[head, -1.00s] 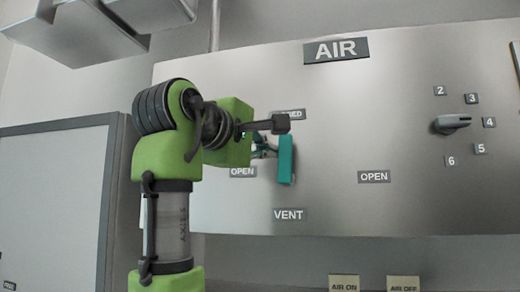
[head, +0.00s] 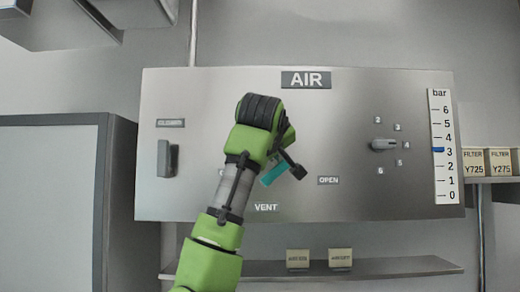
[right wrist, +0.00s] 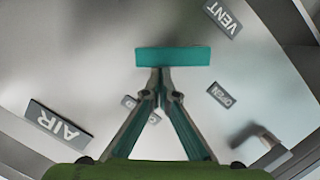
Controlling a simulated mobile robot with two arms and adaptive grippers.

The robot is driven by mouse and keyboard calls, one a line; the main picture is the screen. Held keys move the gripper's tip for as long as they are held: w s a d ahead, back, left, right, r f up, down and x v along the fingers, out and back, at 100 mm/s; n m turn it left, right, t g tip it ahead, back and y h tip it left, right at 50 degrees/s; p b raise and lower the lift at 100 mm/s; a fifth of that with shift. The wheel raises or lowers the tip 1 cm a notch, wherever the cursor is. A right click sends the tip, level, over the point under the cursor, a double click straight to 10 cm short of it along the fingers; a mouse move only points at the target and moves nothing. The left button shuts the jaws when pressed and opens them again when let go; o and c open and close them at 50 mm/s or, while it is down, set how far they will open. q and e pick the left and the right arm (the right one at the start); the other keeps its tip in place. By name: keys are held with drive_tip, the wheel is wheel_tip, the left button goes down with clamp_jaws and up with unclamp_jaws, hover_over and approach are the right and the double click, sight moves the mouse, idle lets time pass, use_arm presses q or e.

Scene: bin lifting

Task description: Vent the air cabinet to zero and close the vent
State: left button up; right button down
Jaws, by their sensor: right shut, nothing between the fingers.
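On the metal AIR panel, the teal vent handle (head: 274,171) is tilted, from lower left to upper right, above the VENT label (head: 265,208). An OPEN label (head: 329,180) is to its right. In the right wrist view the handle (right wrist: 172,57) lies across the picture just beyond my right gripper (right wrist: 160,76). Its fingers are shut with nothing between them; whether the tips touch the handle I cannot tell. In the head view my right arm hides most of the gripper. The bar gauge (head: 443,148) has its blue mark at about 3. My left gripper is out of view.
A grey handle (head: 164,159) is at the panel's left, and a numbered selector knob (head: 383,144) at its right. A shelf (head: 370,268) with two labelled blocks runs below. Two FILTER boxes (head: 486,161) stand at right, and a grey cabinet (head: 50,200) stands at left.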

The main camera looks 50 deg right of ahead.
sight(286, 168)
drive_tip(key=shift+s+d+f+m+y, duration=0.2)
drive_tip(key=shift+s+d+f+m, duration=0.15)
drive_tip(key=shift+m, duration=0.2)
drive_tip(key=shift+s+d+f+m+y, duration=0.15)
drive_tip(key=shift+d+f+m+y, duration=0.1)
drive_tip(key=shift+d+m, duration=0.25)
drive_tip(key=shift+s+d+f+m+t+y+b, duration=0.1)
drive_tip(key=shift+s+f+m+t+y+b, duration=0.15)
drive_tip(key=shift+m, duration=0.4)
drive_tip(key=shift+s+d+f+m+t+y+b, duration=0.1)
drive_tip(key=shift+s+f+m+t, duration=0.1)
drive_tip(key=shift+f+m+t, duration=0.3)
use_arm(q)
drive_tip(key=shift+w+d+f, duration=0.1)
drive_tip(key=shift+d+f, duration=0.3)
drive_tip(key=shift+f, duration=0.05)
use_arm(e)
drive_tip(key=shift+s+d+f, duration=0.1)
drive_tip(key=shift+d+f, duration=0.05)
